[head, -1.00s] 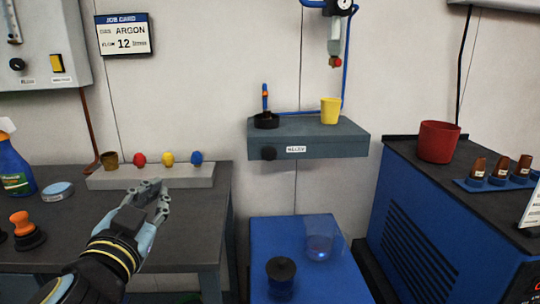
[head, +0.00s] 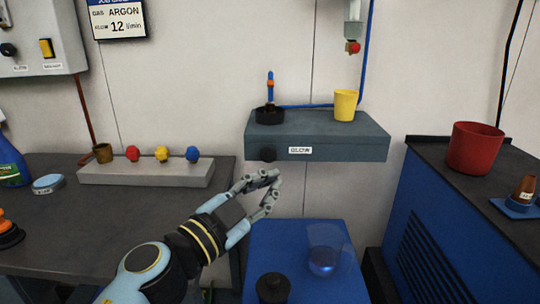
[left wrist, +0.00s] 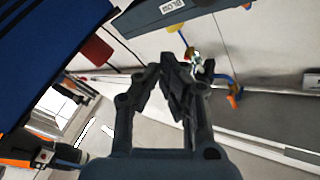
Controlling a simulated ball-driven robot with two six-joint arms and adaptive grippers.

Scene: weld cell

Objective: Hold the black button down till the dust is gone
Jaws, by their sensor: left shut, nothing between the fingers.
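The black button (head: 268,153) sits on the front face of a grey shelf box (head: 345,150), left of a "BLOW" label (head: 300,151). My left gripper (head: 272,178) is shut and empty, its fingertips just below the button and apparently apart from it. In the left wrist view the shut fingers (left wrist: 172,62) point up toward the label (left wrist: 172,4); I cannot make out the button there. A blue nozzle (head: 270,86) with an orange band stands in a black base (head: 269,115) on the box. I cannot make out any dust.
A yellow cup (head: 345,105) stands on the box. Below, a clear cup (head: 325,250) and a black-topped jar (head: 273,288) stand on a blue surface (head: 262,240). A red pot (head: 474,148) is at right. The left bench holds a bar (head: 150,174) with coloured knobs.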

